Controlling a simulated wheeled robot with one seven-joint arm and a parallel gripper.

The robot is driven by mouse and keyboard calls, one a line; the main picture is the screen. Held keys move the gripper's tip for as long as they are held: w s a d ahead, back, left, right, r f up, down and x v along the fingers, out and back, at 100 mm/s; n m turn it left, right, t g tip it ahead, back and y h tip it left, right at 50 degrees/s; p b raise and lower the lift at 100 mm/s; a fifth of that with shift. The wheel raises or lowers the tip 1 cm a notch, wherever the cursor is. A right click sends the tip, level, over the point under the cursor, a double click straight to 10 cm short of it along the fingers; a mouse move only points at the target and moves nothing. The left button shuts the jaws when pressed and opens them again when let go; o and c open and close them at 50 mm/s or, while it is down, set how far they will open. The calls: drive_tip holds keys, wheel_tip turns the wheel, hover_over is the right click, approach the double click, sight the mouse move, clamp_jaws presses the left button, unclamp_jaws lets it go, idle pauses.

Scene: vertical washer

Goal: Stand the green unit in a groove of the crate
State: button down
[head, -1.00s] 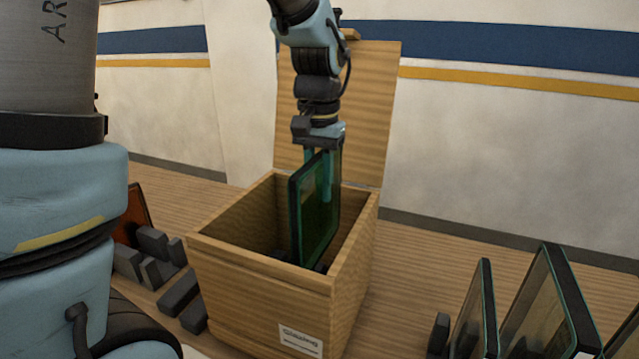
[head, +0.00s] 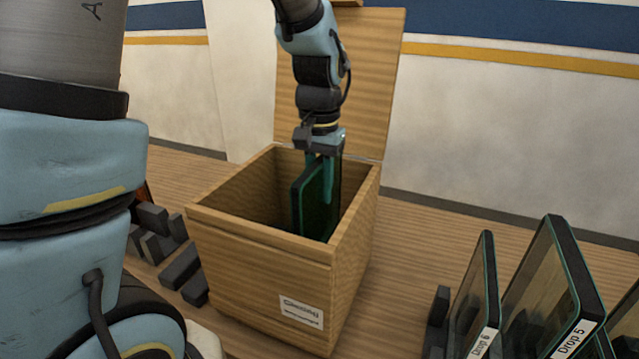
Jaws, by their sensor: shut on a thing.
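The green unit (head: 317,204) is a flat, dark-framed glass pane. It stands upright inside the wooden crate (head: 262,252), towards its right side. My gripper (head: 322,165) is shut on the upper part of the pane and reaches down to about the level of the crate's rim. The pane's lower edge and the grooves at the crate's bottom are hidden by the front wall, so I cannot tell whether the pane sits in a groove. The crate's lid (head: 368,85) stands open at the back.
Several glass panes stand in a rack at the lower right, among them Drop 6 (head: 474,300) and Drop 5 (head: 549,290). Dark slotted blocks (head: 180,265) lie left of the crate, with an orange piece partly hidden behind my arm. A wall stands behind.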

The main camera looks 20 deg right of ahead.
sight(320, 232)
drive_tip(key=shift+f+b, duration=4.05)
drive_tip(key=shift+f, duration=1.35)
drive_tip(key=c, duration=0.6)
unclamp_jaws()
drive_tip(key=shift+c, duration=0.2)
drive_tip(key=shift+f, duration=0.1)
